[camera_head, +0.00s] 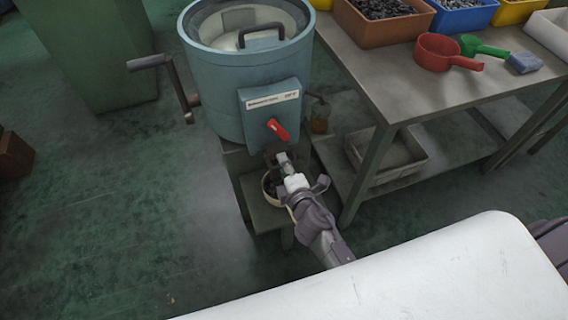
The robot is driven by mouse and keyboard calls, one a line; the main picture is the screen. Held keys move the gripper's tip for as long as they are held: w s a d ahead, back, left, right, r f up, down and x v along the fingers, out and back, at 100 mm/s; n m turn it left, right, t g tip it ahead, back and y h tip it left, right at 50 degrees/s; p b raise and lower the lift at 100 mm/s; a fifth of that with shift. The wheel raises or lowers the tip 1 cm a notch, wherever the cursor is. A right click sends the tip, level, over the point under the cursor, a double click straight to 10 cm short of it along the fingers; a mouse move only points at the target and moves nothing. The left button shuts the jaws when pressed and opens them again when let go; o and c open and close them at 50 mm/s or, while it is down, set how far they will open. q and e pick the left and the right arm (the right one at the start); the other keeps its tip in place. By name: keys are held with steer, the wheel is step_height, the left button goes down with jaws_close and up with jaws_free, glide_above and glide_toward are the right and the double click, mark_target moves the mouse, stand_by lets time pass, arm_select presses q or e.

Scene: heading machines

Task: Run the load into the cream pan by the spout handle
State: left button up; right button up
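A blue-grey drum machine (240,80) stands at the upper middle with its round top in view. A red handle (278,129) sticks out below the label on its front box. The cream pan (267,192) sits low under the front of the machine, partly hidden by my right gripper. Something dark shows inside the pan. My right gripper (284,164) reaches up from the lower right, over the pan and just below the red handle. I cannot tell whether its fingers are open or shut, or whether they touch the spout, which is mostly hidden. My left gripper is not in view.
A crank (165,75) sticks out left of the drum.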

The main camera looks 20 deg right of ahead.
jaws_close()
steer(key=x, duration=0.4)
steer(key=shift+r, duration=0.4)
jaws_free()
